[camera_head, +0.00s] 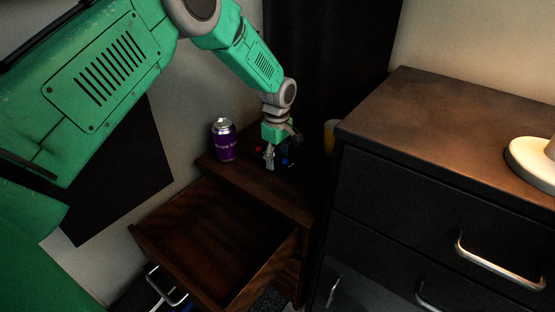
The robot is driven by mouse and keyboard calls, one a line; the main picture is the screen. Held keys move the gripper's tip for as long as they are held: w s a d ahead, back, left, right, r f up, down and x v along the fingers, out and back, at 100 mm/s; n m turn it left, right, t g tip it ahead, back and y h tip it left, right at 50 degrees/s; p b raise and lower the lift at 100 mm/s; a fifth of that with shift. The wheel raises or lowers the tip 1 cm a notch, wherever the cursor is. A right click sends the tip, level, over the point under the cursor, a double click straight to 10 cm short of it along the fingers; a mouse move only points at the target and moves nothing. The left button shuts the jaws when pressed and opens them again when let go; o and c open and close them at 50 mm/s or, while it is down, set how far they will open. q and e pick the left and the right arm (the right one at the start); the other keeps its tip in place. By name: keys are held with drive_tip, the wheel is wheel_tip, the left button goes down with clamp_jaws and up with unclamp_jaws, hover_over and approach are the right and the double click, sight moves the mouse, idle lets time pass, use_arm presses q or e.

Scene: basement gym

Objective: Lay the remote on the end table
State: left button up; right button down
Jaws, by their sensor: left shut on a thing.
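My left gripper (281,154) points down at the top of the dark wooden end table (245,181), near its back right part. It is shut on a small dark thing with blue and red spots, which looks like the remote (287,161). The fingers and the dark background hide much of the remote. I cannot tell whether it touches the tabletop. My right gripper is not in view.
A purple can (224,142) stands upright on the end table, left of my gripper. The table's drawer (215,240) is pulled open and looks empty. A yellow thing (330,135) shows partly behind the taller dark dresser (440,125) at right.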

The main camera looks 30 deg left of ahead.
sight(278, 159)
use_arm(q)
drive_tip(key=o, duration=1.2)
drive_tip(key=shift+c, duration=0.2)
drive_tip(key=shift+o, duration=1.1)
drive_tip(key=shift+d, duration=0.1)
wheel_tip(278, 159, up, 12)
drive_tip(key=p, duration=0.4)
drive_tip(key=shift+p, duration=0.3)
drive_tip(key=shift+r, duration=0.15)
